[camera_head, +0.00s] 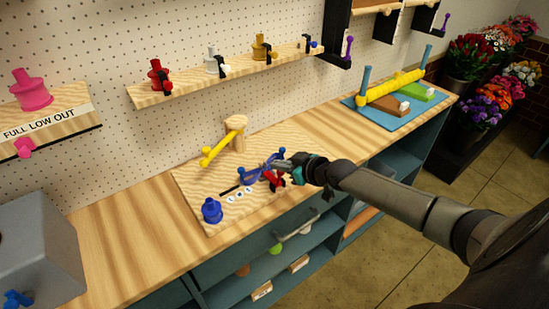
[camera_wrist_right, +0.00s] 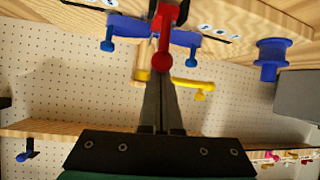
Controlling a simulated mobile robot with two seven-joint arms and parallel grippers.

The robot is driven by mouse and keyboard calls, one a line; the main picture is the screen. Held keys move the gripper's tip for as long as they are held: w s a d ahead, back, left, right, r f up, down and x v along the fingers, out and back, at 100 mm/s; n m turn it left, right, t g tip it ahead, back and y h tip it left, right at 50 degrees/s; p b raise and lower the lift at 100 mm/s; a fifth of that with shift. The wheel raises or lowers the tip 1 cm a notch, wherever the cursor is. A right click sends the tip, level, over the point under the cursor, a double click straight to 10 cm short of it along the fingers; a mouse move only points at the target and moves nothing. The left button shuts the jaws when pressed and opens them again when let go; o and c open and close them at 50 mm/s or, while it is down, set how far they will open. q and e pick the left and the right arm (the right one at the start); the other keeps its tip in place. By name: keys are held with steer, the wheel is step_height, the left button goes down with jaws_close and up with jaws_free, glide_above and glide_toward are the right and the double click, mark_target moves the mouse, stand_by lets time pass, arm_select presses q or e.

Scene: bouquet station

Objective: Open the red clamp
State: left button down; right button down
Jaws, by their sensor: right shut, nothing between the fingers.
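The red clamp (camera_head: 273,181) sits at the front of the blue fixture (camera_head: 250,177) on the wooden board. In the right wrist view, the red clamp (camera_wrist_right: 166,18) shows at top centre, with a red ball end (camera_wrist_right: 163,61) at the fingertips. My right gripper (camera_head: 275,164) reaches in from the right over the blue fixture, close beside the clamp. In the right wrist view its fingers (camera_wrist_right: 162,78) are together, with nothing held between them. The tips overlap the red ball in this view; I cannot tell whether they touch it. My left gripper is not in view.
A yellow lever (camera_head: 222,148) on a wooden post stands behind the fixture. A blue knob (camera_head: 212,210) stands at the board's front left. A shelf (camera_head: 220,80) with several clamps hangs above. A grey box (camera_head: 40,250) is at left; bench surface (camera_head: 120,235) beside it is clear.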

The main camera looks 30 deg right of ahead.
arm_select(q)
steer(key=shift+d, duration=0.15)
arm_select(e)
steer(key=shift+s+f, duration=0.1)
steer(key=shift+s, duration=0.2)
stand_by(0.3)
